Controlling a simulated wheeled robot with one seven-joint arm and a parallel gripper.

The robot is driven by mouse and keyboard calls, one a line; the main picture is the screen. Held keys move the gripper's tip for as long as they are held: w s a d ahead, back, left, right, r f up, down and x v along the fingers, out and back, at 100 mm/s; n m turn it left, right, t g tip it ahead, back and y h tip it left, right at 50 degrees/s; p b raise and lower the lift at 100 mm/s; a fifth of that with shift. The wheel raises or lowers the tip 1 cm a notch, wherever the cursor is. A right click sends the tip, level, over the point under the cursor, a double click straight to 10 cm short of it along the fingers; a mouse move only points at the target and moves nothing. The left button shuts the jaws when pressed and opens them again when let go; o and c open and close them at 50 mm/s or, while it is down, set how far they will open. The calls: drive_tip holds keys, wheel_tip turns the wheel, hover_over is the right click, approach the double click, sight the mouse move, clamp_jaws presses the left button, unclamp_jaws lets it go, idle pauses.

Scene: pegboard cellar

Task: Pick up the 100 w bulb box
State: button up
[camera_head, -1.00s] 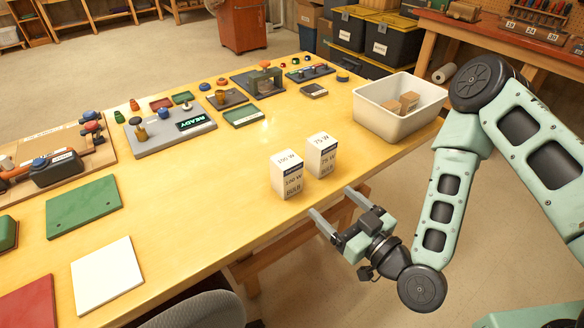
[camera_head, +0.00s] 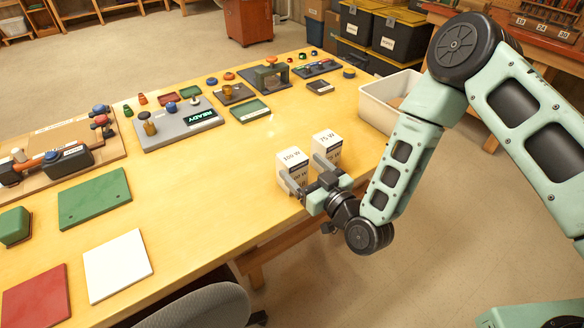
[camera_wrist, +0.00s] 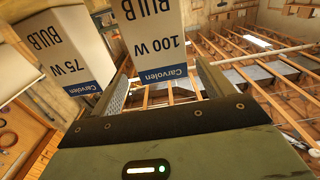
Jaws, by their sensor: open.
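The 100 W bulb box (camera_head: 291,161), white with a dark blue band and black print, stands upright near the table's front edge. My gripper (camera_head: 308,171) is open at its near side, with one finger to its left and the other between it and the 75 W bulb box (camera_head: 328,141). In the wrist view, the 100 W box (camera_wrist: 158,38) fills the space between the two spread fingers (camera_wrist: 165,82). The 75 W box (camera_wrist: 70,48) lies outside the left finger there. The fingers partly hide both boxes' lower parts in the head view.
A grey panel with a READY display (camera_head: 203,116) sits further back. A green plate (camera_head: 94,198) and a white plate (camera_head: 117,265) lie at left. A white bin (camera_head: 374,108) stands at right, partly behind my arm. The table's middle is bare.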

sight(292, 159)
drive_tip(key=p+x, duration=0.1)
drive_tip(key=x, duration=0.2)
drive_tip(key=shift+w+a+p, duration=0.15)
drive_tip(key=shift+a+p, duration=0.2)
drive_tip(key=shift+p, duration=0.05)
drive_tip(key=shift+w+a+f, duration=0.1)
drive_tip(key=shift+w+a, duration=0.25)
drive_tip(key=shift+w, duration=0.15)
drive_tip(key=c, duration=1.1)
